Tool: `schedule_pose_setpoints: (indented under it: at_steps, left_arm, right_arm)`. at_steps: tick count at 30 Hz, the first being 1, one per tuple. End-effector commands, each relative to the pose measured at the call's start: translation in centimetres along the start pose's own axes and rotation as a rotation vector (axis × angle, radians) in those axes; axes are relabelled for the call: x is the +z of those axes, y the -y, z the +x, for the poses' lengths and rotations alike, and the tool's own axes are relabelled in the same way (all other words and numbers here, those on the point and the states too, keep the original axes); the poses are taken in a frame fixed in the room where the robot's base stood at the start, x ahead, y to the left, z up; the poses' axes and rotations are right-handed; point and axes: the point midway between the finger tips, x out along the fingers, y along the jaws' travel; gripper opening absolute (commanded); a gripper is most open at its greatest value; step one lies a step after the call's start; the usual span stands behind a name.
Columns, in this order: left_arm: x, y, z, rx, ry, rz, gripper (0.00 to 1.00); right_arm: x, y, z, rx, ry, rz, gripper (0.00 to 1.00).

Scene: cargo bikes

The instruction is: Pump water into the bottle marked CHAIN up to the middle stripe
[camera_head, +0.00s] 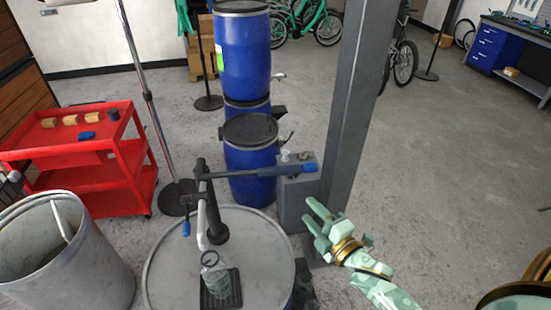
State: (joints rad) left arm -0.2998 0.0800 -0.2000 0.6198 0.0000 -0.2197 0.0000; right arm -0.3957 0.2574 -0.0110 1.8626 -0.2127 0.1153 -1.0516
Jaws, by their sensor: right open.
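A clear bottle (216,277) stands upright on a small black tray (236,290) on top of a grey drum (170,270). Its marking, stripes and water level are too small to read. A dark hand pump (215,222) rises from the drum behind the bottle, and its pale spout (201,225) comes down to the bottle's mouth. The pump's long lever (250,172) reaches right to a blue end (304,168). My right gripper (311,213) is open and empty, below and right of the lever's end, apart from it. My left gripper is not in view.
A grey post (350,100) stands behind my right gripper, with a grey block (291,205) at its foot. Blue barrels (243,60) stand behind the pump. A red cart (85,150) and a grey bin (60,260) are at left. Floor at right is clear.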

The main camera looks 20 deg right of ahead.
Motion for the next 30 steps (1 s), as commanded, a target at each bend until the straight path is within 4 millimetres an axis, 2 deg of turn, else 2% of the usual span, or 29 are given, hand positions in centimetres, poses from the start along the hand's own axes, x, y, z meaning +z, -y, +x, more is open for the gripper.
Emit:
schedule_pose_setpoints:
  at_steps: [1,4,8,21,25,30]
  left_arm:
    - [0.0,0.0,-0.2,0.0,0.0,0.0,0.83]
    - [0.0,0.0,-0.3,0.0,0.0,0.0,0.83]
    - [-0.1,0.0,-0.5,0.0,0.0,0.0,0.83]
    - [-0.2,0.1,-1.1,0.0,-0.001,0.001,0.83]
    - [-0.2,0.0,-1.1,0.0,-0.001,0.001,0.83]
    - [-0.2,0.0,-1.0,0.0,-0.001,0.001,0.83]
  right_arm:
    - [-0.3,-1.5,0.1,0.03,-0.011,-0.037,0.47]
    - [-0.7,-2.8,0.6,0.059,-0.02,-0.074,0.47]
    - [-0.7,-2.9,2.4,0.062,-0.021,-0.075,0.47]
    - [-0.9,-3.4,13.1,0.058,-0.019,-0.072,0.47]
    - [-1.0,-3.4,15.1,0.057,-0.019,-0.072,0.47]
    - [-1.0,-3.4,16.3,0.056,-0.02,-0.072,0.47]
